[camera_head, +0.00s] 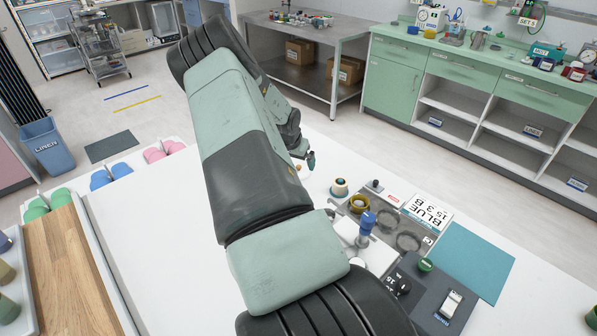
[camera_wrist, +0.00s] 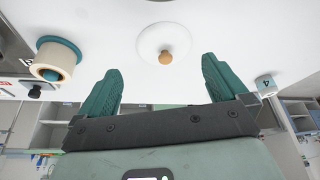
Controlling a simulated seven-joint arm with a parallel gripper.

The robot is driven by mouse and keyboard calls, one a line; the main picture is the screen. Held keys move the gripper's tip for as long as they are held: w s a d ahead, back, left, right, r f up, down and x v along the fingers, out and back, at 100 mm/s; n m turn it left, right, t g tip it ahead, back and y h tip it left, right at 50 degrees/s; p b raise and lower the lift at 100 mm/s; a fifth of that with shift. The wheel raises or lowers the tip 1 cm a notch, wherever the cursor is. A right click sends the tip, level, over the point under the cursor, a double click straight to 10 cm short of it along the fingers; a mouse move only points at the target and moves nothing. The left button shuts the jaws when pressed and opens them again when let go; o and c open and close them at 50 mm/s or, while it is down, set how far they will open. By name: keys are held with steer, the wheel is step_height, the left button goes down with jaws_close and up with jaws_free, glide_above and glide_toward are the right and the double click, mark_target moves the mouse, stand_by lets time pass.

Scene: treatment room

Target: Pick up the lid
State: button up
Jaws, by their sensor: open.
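The lid (camera_wrist: 150,42) is a white round disc with a small wooden knob (camera_wrist: 165,57), lying flat on the white table in the wrist view. My gripper (camera_wrist: 161,66) is open, with its two teal fingers pointing towards the lid, one to each side of the knob. Nothing is between the fingers, and they appear apart from the lid. In the head view a teal fingertip of my gripper (camera_head: 310,160) shows beyond my arm; my arm hides most of the gripper, and the lid shows there only in small part, if at all.
A cream roll with a teal rim (camera_wrist: 55,58) stands left of the fingers. In the head view, a tray with rings (camera_head: 385,232), a blue-topped item (camera_head: 367,222) and a teal mat (camera_head: 472,262) lie right of my arm.

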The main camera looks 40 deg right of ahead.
steer(key=x, duration=0.5)
steer(key=shift+w+d+f, duration=0.25)
steer(key=shift+w, duration=0.15)
steer(key=shift+a, duration=0.1)
steer(key=c, duration=1.2)
steer(key=shift+o, duration=0.2)
steer(key=shift+f, duration=0.1)
